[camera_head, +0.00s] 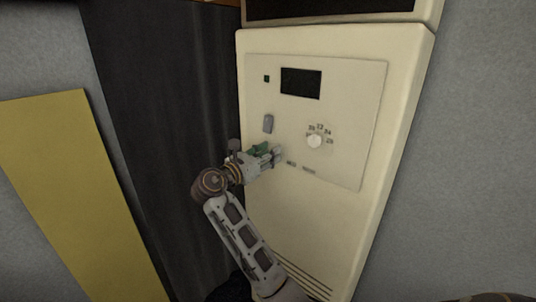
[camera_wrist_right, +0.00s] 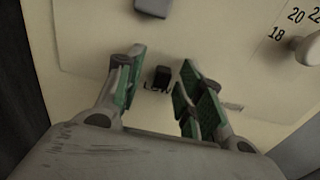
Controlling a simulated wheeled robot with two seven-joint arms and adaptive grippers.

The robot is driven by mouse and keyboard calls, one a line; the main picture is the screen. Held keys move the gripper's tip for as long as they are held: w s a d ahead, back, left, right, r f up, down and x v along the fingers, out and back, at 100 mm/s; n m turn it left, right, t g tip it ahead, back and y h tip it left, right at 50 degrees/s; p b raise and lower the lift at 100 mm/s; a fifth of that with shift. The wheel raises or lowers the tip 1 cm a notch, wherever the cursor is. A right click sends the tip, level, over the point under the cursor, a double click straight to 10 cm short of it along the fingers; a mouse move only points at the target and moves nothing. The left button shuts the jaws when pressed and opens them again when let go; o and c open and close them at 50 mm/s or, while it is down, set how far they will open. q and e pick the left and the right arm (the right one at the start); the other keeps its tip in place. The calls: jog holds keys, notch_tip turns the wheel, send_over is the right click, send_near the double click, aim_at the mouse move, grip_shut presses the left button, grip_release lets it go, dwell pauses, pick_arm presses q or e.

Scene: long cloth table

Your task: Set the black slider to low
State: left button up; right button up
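The black slider (camera_wrist_right: 162,77) shows in the right wrist view as a small dark block on the cream control panel (camera_wrist_right: 90,40). Printed lettering that looks like "LOW" sits just below it, partly covered by the slider. My right gripper (camera_wrist_right: 158,85) is open, with one green-padded finger on each side of the slider. Gaps show between the slider and both fingers. In the head view my right gripper (camera_head: 268,155) is at the lower left of the panel (camera_head: 350,90) and hides the slider. My left gripper is not in view.
Above the slider is a grey switch (camera_head: 268,123). To the right is a white dial (camera_head: 314,141) with numbers around it. A dark display (camera_head: 301,83) is higher up. A dark curtain-like surface (camera_head: 160,110) and a yellow board (camera_head: 70,190) are at left.

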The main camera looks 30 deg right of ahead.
jog(key=v, duration=0.7)
jog(key=shift+a, duration=0.25)
dwell(0.4)
